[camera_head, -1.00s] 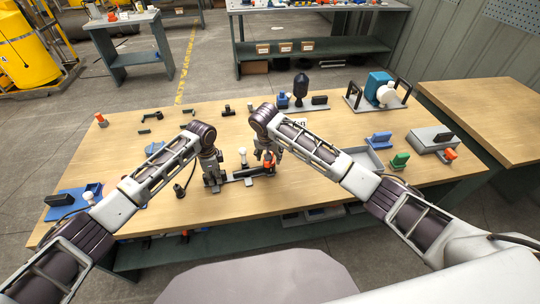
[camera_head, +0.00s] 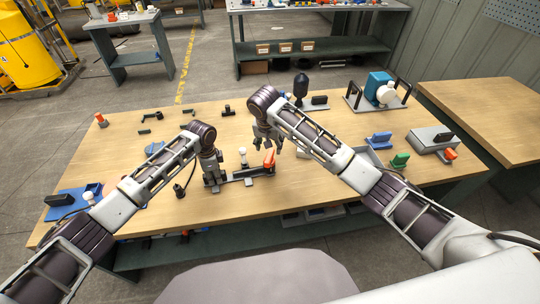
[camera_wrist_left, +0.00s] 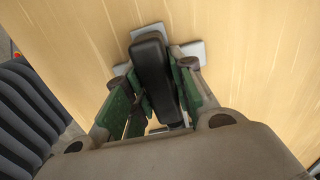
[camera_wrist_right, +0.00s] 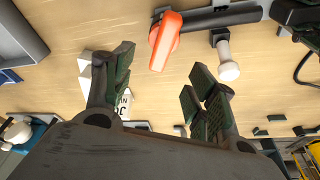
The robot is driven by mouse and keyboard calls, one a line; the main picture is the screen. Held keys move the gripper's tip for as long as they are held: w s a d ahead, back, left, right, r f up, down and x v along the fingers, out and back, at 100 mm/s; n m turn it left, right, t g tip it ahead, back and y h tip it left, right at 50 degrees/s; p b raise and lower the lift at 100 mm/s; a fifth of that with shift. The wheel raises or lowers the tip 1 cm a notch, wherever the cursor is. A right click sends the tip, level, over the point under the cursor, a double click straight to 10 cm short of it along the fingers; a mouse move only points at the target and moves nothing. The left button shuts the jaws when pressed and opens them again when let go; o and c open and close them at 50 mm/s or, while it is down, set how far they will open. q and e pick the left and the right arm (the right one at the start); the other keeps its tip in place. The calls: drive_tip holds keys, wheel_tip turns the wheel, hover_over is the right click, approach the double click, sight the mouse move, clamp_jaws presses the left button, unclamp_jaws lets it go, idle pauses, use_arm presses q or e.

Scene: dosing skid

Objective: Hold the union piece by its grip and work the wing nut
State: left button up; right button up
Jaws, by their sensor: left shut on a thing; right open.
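The union piece (camera_head: 256,172) is a dark pipe on a low stand at the middle of the wooden table. An orange wing nut (camera_head: 269,159) is at its right end, its wing sticking up; it also shows in the right wrist view (camera_wrist_right: 165,40). My left gripper (camera_head: 212,182) is shut on the black grip (camera_wrist_left: 151,62) at the left end, which shows between its fingers in the left wrist view. My right gripper (camera_head: 268,143) is open and empty, behind and above the wing nut, apart from it. The right wrist view shows its spread fingers (camera_wrist_right: 160,88).
A white-knobbed part (camera_head: 243,154) stands behind the pipe. A black bulb-shaped part (camera_head: 300,88) stands behind. The table front is mostly clear.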

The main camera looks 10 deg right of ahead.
drive_tip(key=shift+r, duration=0.65)
use_arm(q)
drive_tip(key=o, duration=1)
drive_tip(key=shift+o, duration=0.6)
drive_tip(key=o, duration=0.7)
drive_tip(key=shift+o, duration=0.2)
drive_tip(key=shift+r+p, duration=3)
use_arm(e)
drive_tip(key=shift+r, duration=3)
use_arm(q)
drive_tip(key=shift+f, duration=0.1)
